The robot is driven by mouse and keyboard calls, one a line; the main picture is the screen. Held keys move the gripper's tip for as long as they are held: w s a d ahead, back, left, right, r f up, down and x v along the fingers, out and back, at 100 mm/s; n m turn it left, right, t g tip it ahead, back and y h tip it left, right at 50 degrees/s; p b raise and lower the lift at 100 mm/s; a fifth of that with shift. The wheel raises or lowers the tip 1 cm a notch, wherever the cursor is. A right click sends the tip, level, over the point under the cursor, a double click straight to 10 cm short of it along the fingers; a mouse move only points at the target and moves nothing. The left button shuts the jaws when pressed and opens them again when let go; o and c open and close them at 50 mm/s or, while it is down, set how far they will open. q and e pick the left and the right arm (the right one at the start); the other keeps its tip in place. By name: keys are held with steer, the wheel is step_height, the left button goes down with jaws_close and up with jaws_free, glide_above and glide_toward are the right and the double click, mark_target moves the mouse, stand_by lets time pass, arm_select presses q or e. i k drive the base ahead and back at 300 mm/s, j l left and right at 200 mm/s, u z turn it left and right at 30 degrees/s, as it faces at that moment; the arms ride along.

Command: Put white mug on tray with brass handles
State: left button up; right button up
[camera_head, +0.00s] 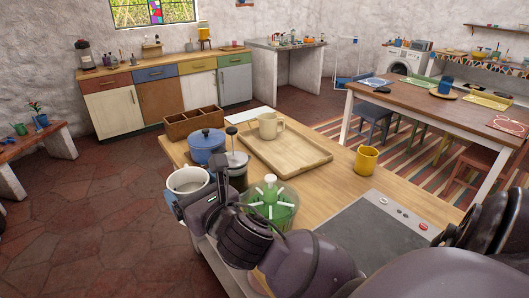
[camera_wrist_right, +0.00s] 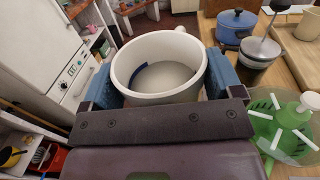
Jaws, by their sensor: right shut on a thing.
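The white mug (camera_wrist_right: 185,50) is upright between the blue-padded fingers of my right gripper (camera_wrist_right: 160,78), which is shut on it. In the head view the mug (camera_head: 187,179) is at the left end of the counter, off its edge, with my right gripper (camera_head: 190,197) beside it, partly covering it. The wooden tray (camera_head: 285,158) lies on the counter to the right and farther back. A beige mug (camera_head: 268,126) stands at its far left part. I cannot make out the tray's handles clearly. My left gripper is not in view.
Between the white mug and tray stand a blue pot (camera_head: 207,146) and a French press (camera_head: 237,170). A green-and-white item (camera_head: 270,200) is nearer. A divided wooden box (camera_head: 194,121) is behind; a yellow mug (camera_head: 366,160) is right of the tray. The tray's near half is bare.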

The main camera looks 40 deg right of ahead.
mark_target(290, 158)
steer(key=k+l, duration=0.15)
steer(key=k, duration=0.15)
steer(key=k+l, duration=0.3)
steer(key=l, duration=0.15)
steer(key=k+l, duration=0.15)
steer(key=l, duration=0.2)
steer(key=l+u, duration=0.15)
steer(key=l, duration=0.35)
steer(key=k+l+u, duration=0.15)
steer(key=l, duration=0.3)
steer(key=k+l+u, duration=0.15)
steer(key=l, duration=0.3)
steer(key=k+l+u, duration=0.15)
steer(key=l, duration=0.3)
steer(key=k+l+u, duration=0.15)
steer(key=l, duration=0.3)
steer(key=k+l+u, duration=0.15)
steer(key=l, duration=0.25)
steer(key=k+l+u, duration=0.15)
steer(key=l, duration=0.25)
steer(key=k+l+u, duration=0.15)
steer(key=k+l, duration=0.1)
steer(key=l, duration=0.1)
